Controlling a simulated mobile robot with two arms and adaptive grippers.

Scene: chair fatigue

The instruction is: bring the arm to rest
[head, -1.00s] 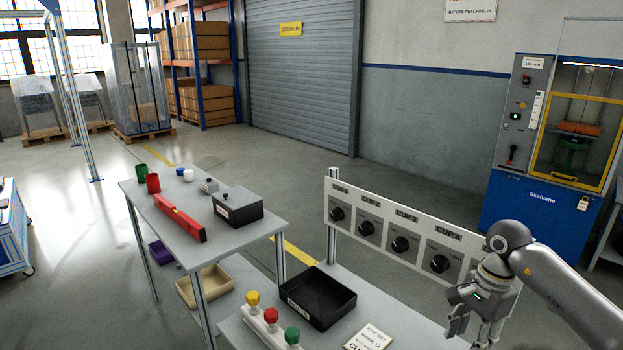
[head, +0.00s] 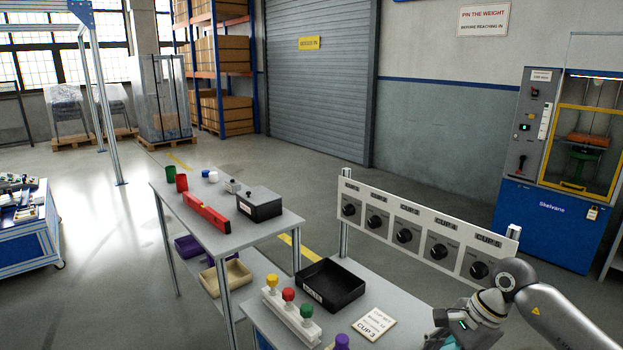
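My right arm comes in from the lower right in the head view. Its wrist hangs over the right end of the near bench (head: 405,315), in front of the dial panel. My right gripper (head: 440,338) is low at the bottom edge of the picture and partly cut off, so its fingers are not clear. I see nothing plainly held in it. My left arm and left gripper are not in the picture.
The near bench holds a black tray (head: 331,303), a rack of colored knobs (head: 290,318) and a CUP 3 card (head: 374,323). The panel with several dials (head: 422,243) stands behind. A table (head: 190,212) is left; a blue machine (head: 545,222) stands right. Open floor lies between.

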